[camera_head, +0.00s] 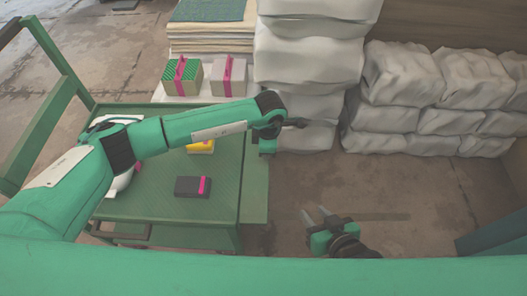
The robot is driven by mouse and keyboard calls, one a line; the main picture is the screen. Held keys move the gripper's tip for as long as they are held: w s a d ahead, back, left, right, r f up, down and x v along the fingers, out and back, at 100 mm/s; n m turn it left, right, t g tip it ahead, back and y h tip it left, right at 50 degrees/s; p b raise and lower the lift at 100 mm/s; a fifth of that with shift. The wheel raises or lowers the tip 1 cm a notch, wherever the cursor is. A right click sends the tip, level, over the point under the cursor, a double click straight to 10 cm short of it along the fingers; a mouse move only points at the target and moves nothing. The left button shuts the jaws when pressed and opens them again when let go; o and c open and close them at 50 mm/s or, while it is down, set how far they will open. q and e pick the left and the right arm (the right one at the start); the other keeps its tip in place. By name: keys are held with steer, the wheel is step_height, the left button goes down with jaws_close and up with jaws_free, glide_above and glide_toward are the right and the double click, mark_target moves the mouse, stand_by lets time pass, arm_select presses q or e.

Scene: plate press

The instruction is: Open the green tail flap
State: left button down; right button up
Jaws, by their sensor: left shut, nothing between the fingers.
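The green tail flap (255,195) is a plain green panel along the right edge of the green cart (222,170). It lies beside the ribbed cart top; its exact angle is hard to tell. My left arm reaches across the cart from the left.
A dark block with a pink band (192,187) and a yellow block (201,147) lie on the cart. Two banded blocks (205,77) stand behind it. Stacked white sacks (430,105) fill the back right. The floor (400,185) right of the cart is mostly clear.

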arm_select(q)
steer(key=shift+d+f, duration=0.2)
steer(key=shift+f, duration=0.05)
arm_select(e)
steer(key=shift+w+a+t+y, duration=0.1)
steer(key=shift+a+t+y, duration=0.25)
steer(key=shift+a, duration=0.25)
steer(key=shift+r, duration=0.1)
